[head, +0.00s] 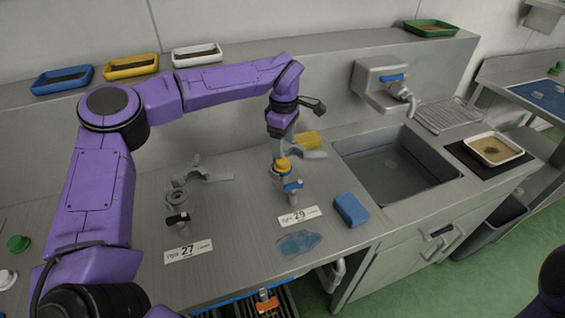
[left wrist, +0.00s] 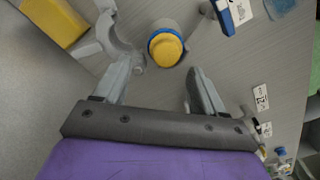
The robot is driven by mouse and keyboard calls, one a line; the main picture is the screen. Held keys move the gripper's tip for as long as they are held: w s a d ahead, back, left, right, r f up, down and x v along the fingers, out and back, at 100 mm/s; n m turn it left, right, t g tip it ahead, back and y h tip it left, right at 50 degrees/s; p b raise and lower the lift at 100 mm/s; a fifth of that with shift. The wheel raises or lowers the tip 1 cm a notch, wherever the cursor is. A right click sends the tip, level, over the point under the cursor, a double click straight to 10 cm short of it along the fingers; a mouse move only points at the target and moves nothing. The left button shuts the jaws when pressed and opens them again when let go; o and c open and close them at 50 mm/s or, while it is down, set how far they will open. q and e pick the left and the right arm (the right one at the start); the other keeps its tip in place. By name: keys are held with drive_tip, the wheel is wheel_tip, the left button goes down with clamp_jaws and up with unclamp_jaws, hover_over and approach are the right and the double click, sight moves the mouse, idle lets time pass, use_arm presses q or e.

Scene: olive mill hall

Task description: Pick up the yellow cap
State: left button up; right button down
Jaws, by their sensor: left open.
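The yellow cap (head: 283,163) sits on top of the valve fitting behind the label 29 (head: 299,216). In the left wrist view the round yellow cap (left wrist: 165,48) shows from above, with a blue ring around its base. My left gripper (head: 281,150) is right above the cap and points down. In the left wrist view my left gripper (left wrist: 164,68) is open, its two fingers apart with nothing between them. The cap lies just beyond the fingertips, between their lines. My right gripper is not in view.
A grey bracket and a yellow block (head: 307,140) stand close behind the fitting. A blue lever (head: 293,186) sticks out in front. A blue sponge (head: 350,210) and a wet patch (head: 298,243) lie nearby. The sink (head: 395,165) is at right. A second fitting (head: 177,200) stands left.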

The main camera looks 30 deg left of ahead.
sight(283, 160)
use_arm(q)
drive_tip(key=f, duration=0.1)
drive_tip(key=f+p, duration=0.1)
drive_tip(key=f, duration=0.1)
drive_tip(key=s+f, duration=0.1)
drive_tip(key=f, duration=0.1)
drive_tip(key=shift+d+p, duration=0.2)
drive_tip(key=shift+p, duration=0.15)
drive_tip(key=shift+w+f, duration=0.1)
drive_tip(key=shift+f, duration=0.05)
drive_tip(key=c, duration=1.1)
drive_tip(key=shift+c, duration=0.2)
